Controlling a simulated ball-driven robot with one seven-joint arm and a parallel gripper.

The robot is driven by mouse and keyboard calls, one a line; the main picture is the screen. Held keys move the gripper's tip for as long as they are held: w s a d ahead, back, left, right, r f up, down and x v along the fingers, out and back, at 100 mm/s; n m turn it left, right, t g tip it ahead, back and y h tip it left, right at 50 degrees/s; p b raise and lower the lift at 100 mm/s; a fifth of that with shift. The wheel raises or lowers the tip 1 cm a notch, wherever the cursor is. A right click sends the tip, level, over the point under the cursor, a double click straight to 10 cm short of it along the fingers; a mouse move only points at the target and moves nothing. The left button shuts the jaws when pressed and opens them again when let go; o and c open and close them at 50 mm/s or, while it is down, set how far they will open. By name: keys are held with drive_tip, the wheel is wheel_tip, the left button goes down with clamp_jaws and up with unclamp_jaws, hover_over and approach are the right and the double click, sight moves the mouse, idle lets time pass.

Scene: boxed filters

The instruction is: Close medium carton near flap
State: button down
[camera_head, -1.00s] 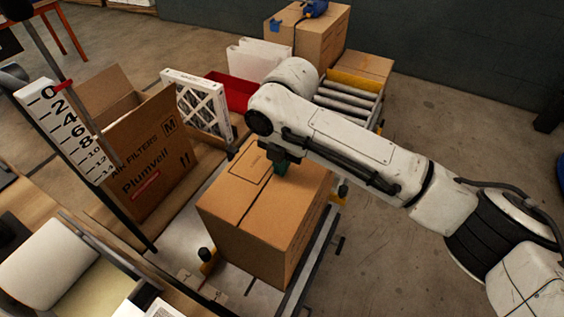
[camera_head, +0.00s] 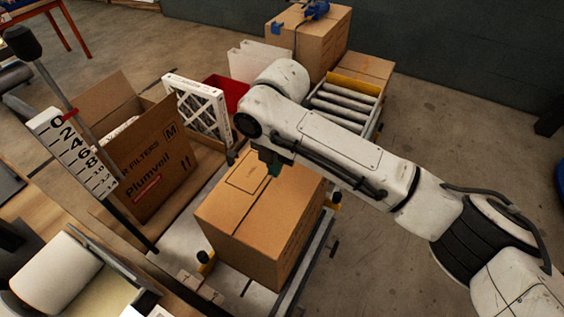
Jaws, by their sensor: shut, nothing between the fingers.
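An open carton marked M, AIR FILTERS and Plumveil (camera_head: 155,160) stands at the left with its upper panels raised. Something pale shows inside it. A plain brown carton (camera_head: 262,215) stands in the middle, its top panels lying flat with a seam between them. I cannot tell from its visible faces whether it carries a size mark. My gripper (camera_head: 273,170) is shut and empty, pointing down at the far part of this carton's top. I cannot tell whether the fingertips touch it. My arm hides part of the far edge.
A post with a numbered scale (camera_head: 75,155) stands before the M carton. A pleated filter (camera_head: 200,108), a red bin (camera_head: 228,90) and a roller conveyor (camera_head: 345,103) lie beyond. A box with a blue tool (camera_head: 315,40) stands at the back. The floor at right is clear.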

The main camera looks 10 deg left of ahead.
wheel_tip(320, 180, up, 10)
drive_tip(key=b, duration=0.1)
drive_tip(key=shift+b, duration=0.3)
drive_tip(key=shift+a, duration=0.1)
drive_tip(key=m+t+y, duration=0.3)
drive_tip(key=m+y, duration=0.3)
drive_tip(key=m, duration=0.9)
hover_over(296, 206)
wheel_tip(296, 206, down, 10)
drive_tip(key=shift+f, duration=0.1)
drive_tip(key=s+d+f+m+t+h, duration=0.1)
drive_tip(key=s+d+f+m+h, duration=0.1)
drive_tip(key=s+d+f+m, duration=0.5)
drive_tip(key=s+d+m+h, duration=0.2)
drive_tip(key=s+d+m, duration=0.2)
drive_tip(key=d, duration=0.7)
drive_tip(key=s+d+f+m+t+h, duration=0.1)
drive_tip(key=s+d+f+m+h, duration=0.1)
drive_tip(key=s+d+f+m, duration=0.5)
drive_tip(key=s+d+f+g, duration=0.1)
drive_tip(key=s+d+g, duration=0.1)
drive_tip(key=s, duration=0.3)
drive_tip(key=s+d+f+g+h, duration=0.1)
drive_tip(key=s+d+g, duration=0.1)
drive_tip(key=s, duration=0.3)
drive_tip(key=shift+s+d+f+n, duration=0.15)
drive_tip(key=shift+d+f+n, duration=0.1)
drive_tip(key=shift+d+n, duration=0.1)
